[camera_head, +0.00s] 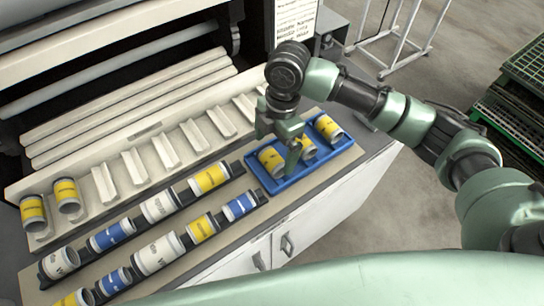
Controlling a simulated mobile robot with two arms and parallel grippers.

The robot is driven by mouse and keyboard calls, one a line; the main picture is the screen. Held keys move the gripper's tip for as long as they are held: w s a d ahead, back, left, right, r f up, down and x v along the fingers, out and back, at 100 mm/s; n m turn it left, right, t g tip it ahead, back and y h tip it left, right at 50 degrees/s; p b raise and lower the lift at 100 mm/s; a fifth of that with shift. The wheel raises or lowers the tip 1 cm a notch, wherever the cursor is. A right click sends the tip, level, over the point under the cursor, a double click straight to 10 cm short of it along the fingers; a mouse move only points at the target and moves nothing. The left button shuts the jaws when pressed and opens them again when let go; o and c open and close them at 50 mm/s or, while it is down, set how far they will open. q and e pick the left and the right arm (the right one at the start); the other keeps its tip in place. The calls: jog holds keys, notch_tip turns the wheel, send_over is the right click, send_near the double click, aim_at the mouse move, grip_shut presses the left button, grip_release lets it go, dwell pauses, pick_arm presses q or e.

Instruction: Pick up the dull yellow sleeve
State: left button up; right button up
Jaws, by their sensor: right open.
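Several white sleeves with yellow bands are in view, and I cannot tell which is the dull yellow one. The blue tray (285,184) holds a left yellow sleeve (271,160), a middle yellow sleeve (308,148) and a right yellow sleeve (328,127). My right gripper (291,158) is open and points down over the tray, between the left and middle sleeves. It partly hides the middle sleeve. I cannot tell whether a finger touches a sleeve. My left gripper is not in view.
Two dark racks left of the tray hold yellow, blue and white sleeves, such as a yellow sleeve (209,178) and a blue sleeve (240,206). A pale row of cradles (164,151) behind is mostly empty, with two yellow sleeves at its left end. Green crates (515,100) stand right.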

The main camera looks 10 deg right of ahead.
aim_at(272, 155)
jog(key=f, duration=0.2)
jog(key=shift+s+a+f+p, duration=0.1)
jog(key=shift+a+f+p, duration=0.1)
jog(key=shift+f+p, duration=0.15)
jog(key=shift+f, duration=0.7)
jog(key=c, duration=1.9)
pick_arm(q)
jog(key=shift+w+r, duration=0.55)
pick_arm(e)
jog(key=shift+r, duration=0.1)
jog(key=shift+r, duration=0.1)
